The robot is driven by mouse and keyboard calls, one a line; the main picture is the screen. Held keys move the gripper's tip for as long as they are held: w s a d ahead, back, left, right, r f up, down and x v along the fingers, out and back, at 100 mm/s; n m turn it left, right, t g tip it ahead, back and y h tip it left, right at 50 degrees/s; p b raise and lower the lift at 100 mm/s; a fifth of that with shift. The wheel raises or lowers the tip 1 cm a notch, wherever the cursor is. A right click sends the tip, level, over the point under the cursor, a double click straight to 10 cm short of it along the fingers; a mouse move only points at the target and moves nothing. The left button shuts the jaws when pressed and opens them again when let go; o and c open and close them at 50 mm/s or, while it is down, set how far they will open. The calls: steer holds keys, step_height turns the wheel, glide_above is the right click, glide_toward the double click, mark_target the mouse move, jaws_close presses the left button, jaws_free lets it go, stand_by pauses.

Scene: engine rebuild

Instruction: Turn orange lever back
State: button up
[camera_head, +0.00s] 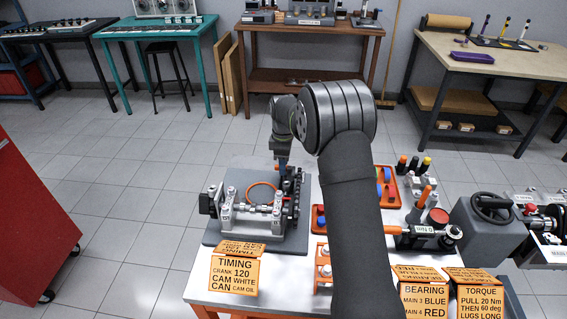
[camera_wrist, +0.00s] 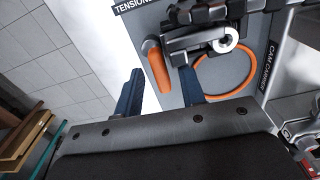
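The orange lever (camera_wrist: 158,68) shows in the wrist view as a short rounded orange bar. It sits on a grey plate beside dark metal parts and a silver bolt head, under a label partly reading "TENSION". My gripper (camera_wrist: 160,92) is open, with its two blue fingers apart. In this view the lever lies between the fingertips, closer to the right one; I cannot tell whether they touch. In the head view my gripper (camera_head: 283,165) points down at the back of the engine fixture (camera_head: 256,209), and I cannot make out the lever there.
A thin orange ring (camera_wrist: 224,74) lies on the plate right of the lever, near the "CAM CARRIER" label. In the head view, a timing sign (camera_head: 237,270) stands in front of the fixture. Red trays and tools stand to the right, partly hidden by my arm.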

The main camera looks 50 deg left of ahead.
step_height(320, 180, up, 18)
steer(key=shift+f, duration=0.25)
steer(key=shift+f, duration=0.1)
step_height(320, 180, down, 17)
steer(key=shift+f, duration=0.2)
stand_by(0.7)
steer(key=shift+r, duration=0.15)
steer(key=shift+f, duration=0.2)
steer(key=shift+w+a+r+m, duration=0.1)
steer(key=shift+w+m, duration=0.1)
steer(key=shift+m, duration=1.2)
steer(key=shift+w+a+m, duration=0.1)
steer(key=shift+w+m, duration=0.05)
steer(key=shift+m, duration=1.25)
